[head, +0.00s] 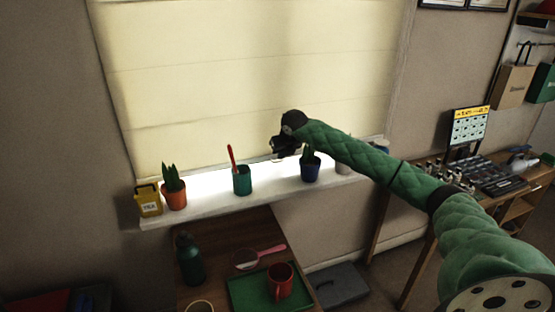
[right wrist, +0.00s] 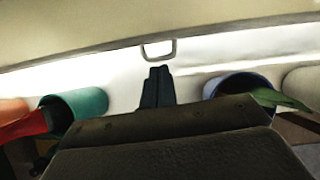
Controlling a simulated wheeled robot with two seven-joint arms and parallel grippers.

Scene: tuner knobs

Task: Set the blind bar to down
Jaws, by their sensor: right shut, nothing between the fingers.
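The cream blind (head: 250,70) hangs over the window, with its lower edge a little above the bright white sill. In the right wrist view the blind's bottom bar (right wrist: 80,50) crosses the top, with a pale metal pull loop (right wrist: 174,50) hanging from its middle. My right gripper (head: 279,153) is in front of the blind's lower edge, near its middle. In the right wrist view its fingers (right wrist: 157,72) are together and empty. Their tips point at the loop, just below it in the picture; I cannot tell whether they touch. My left gripper is out of view.
The white sill (head: 210,196) carries a yellow box (head: 148,200), an orange plant pot (head: 174,196), a teal cup (head: 242,181) and a blue plant pot (head: 310,171). The teal cup and blue pot flank my right gripper. A wooden table (head: 222,226) stands below.

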